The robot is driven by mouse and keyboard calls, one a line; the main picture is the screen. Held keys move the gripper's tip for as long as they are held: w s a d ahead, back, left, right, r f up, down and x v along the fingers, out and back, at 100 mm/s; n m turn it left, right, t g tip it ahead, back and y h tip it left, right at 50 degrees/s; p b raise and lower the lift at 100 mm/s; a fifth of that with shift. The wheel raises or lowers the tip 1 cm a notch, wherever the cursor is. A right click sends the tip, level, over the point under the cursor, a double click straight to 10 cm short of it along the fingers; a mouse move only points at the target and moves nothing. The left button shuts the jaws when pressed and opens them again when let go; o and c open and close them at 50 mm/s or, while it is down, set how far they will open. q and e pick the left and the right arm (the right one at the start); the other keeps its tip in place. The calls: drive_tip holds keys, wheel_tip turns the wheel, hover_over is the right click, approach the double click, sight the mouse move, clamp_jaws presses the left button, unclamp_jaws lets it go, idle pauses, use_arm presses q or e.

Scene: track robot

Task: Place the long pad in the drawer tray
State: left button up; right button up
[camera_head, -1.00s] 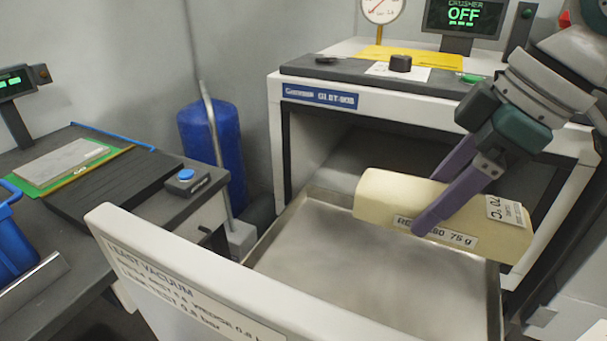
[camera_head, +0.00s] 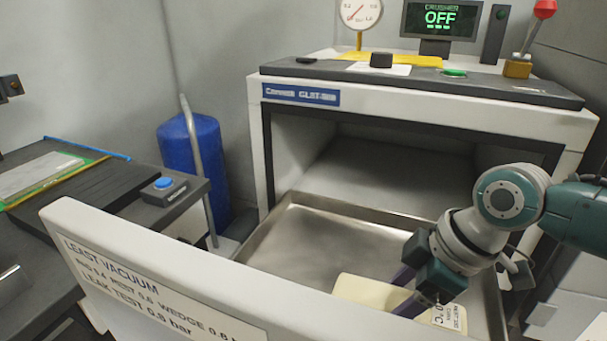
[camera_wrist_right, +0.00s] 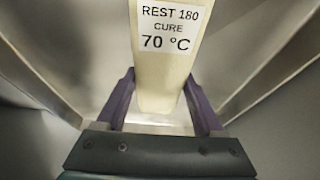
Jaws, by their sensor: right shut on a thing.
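In the right wrist view the pad (camera_wrist_right: 165,80) runs away from my right gripper (camera_wrist_right: 162,105), with tray walls on both sides. I cannot tell whether the pad touches the tray floor. The drawer front hides part of the pad. My left gripper is not in view.
The white drawer front (camera_head: 150,270) stands upright before the tray. The cabinet (camera_head: 430,100) is open behind it. A dark bench with a blue button (camera_head: 163,183) is at left, with a blue cylinder (camera_head: 195,165) beyond. The tray's left and back are clear.

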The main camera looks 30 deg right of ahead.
drive_tip(key=shift+f, duration=0.2)
drive_tip(key=o, duration=1.4)
drive_tip(key=shift+r, duration=0.1)
drive_tip(key=shift+d+r, duration=0.1)
drive_tip(key=shift+r, duration=0.25)
drive_tip(key=p+v, duration=0.3)
drive_tip(key=v, duration=0.8)
drive_tip(key=shift+s+d+r+p, duration=0.1)
drive_tip(key=shift+r+p, duration=0.1)
drive_tip(key=shift+p, duration=0.2)
